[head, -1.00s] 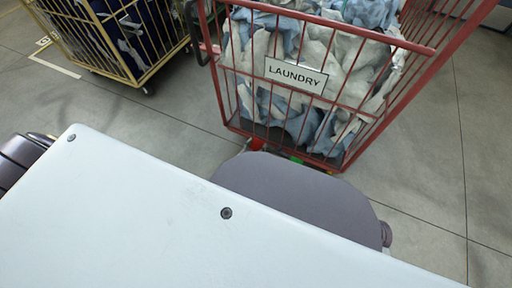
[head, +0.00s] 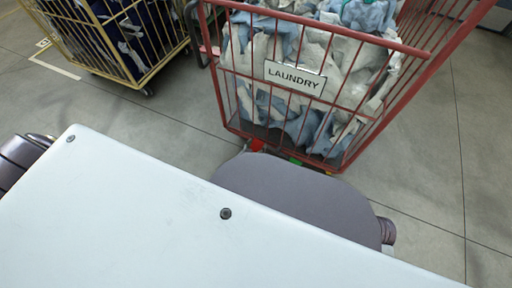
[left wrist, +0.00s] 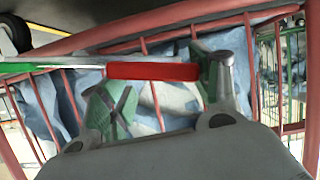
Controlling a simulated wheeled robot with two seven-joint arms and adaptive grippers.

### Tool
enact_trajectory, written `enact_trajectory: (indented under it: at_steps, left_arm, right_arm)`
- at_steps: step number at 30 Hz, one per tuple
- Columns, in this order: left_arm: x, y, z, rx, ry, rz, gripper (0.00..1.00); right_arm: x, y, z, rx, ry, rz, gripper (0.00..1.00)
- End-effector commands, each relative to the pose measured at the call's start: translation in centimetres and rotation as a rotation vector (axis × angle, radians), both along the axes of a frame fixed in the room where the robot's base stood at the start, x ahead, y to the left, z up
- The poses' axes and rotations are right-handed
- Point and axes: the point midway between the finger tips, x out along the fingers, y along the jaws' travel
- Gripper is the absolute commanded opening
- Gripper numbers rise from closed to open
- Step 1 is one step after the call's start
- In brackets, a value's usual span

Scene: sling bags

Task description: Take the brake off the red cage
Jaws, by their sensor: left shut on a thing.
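The red cage (head: 222,95) stands in front of me, full of white and blue laundry, with a "LAUNDRY" sign (head: 295,77) on its front. At its lower front edge, a small red end (head: 257,145) and a green end (head: 295,161) of a brake bar show. In the left wrist view, the red end (left wrist: 153,71) of that bar lies between the green-padded fingers of my left gripper (left wrist: 160,84), which is shut on it. The bar's green end (left wrist: 12,68) is at the left edge there. In the head view, the left fingers are hidden. My right gripper is not seen.
A yellow cage (head: 95,55) with dark cloth stands at the left, apart from the red one. A caster wheel (left wrist: 12,32) shows in the left wrist view's upper left corner. The grey floor (head: 410,150) at the right is clear.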

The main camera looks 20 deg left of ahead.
Motion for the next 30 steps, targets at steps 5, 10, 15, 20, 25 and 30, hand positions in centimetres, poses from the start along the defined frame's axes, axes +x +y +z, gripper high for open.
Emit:
enact_trajectory:
  at_steps: [5,10,15,20,25,30]
  left_arm:
    - [-0.17,-1.24,-0.13,-0.009,0.005,-0.012,0.64]
    - [-0.26,-1.12,-0.22,-0.007,0.007,-0.010,0.84]
    - [-0.20,-0.82,-0.17,-0.005,0.005,-0.008,0.84]
    - [-0.15,-0.66,-0.12,-0.003,0.004,-0.006,0.84]
    - [-0.39,-0.56,-0.05,-0.003,0.004,-0.005,0.84]
    - [-0.93,-0.51,0.17,-0.003,0.003,-0.005,0.84]
  right_arm:
    - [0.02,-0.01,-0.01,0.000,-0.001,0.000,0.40]
    - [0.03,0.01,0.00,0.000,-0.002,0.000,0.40]
    - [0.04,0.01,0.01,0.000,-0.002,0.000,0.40]
    - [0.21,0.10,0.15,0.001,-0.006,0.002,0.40]
    - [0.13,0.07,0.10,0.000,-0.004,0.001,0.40]
    - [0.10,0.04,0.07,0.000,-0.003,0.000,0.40]
